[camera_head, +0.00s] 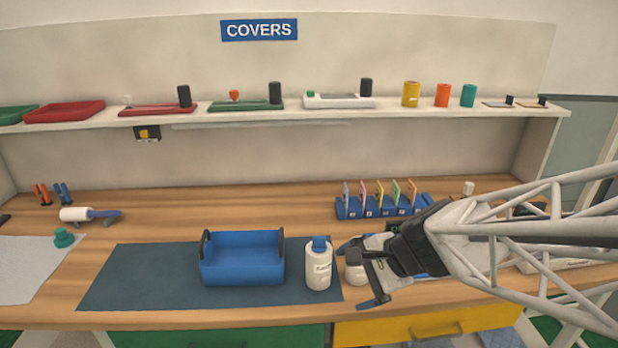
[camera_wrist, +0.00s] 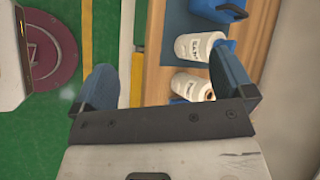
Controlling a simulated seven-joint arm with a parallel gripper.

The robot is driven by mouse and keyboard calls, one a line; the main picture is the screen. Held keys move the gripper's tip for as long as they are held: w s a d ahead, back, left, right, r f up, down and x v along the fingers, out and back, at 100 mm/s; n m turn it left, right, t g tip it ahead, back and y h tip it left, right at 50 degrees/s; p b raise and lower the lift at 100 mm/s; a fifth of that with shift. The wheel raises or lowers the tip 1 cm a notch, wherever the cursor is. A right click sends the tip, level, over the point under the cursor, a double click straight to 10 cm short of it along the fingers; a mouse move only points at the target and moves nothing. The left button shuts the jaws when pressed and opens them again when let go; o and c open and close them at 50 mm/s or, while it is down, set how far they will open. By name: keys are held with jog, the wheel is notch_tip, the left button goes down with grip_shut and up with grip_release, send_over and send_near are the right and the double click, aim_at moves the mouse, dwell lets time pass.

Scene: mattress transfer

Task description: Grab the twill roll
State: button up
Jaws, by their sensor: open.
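I cannot tell whether a finger touches the roll. A white bottle (camera_head: 318,268) with a blue cap stands just left of the roll.
A blue tray (camera_head: 242,265) sits on the dark mat (camera_head: 135,280). A blue rack (camera_head: 385,208) with several coloured cards stands behind my gripper. The table's front edge is close, above a yellow drawer (camera_head: 428,325). The wood behind the tray is clear.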

jog(key=w+d+f+m+t, duration=0.3)
jog(key=w+m, duration=0.3)
jog(key=m, duration=0.2)
jog(key=w+d+f+m+t+h, duration=0.1)
jog(key=w+d+f+m+t, duration=0.2)
jog(key=w+d+m, duration=0.3)
jog(key=w+m+t, duration=0.1)
jog(key=m, duration=0.2)
jog(key=shift+d+f+t, duration=0.3)
jog(key=shift+f, duration=0.05)
jog(key=shift+w+a, duration=0.1)
jog(key=shift+w, duration=0.05)
jog(key=shift+x, duration=1.25)
jog(key=shift+x, duration=2.55)
jog(key=shift+f, duration=0.1)
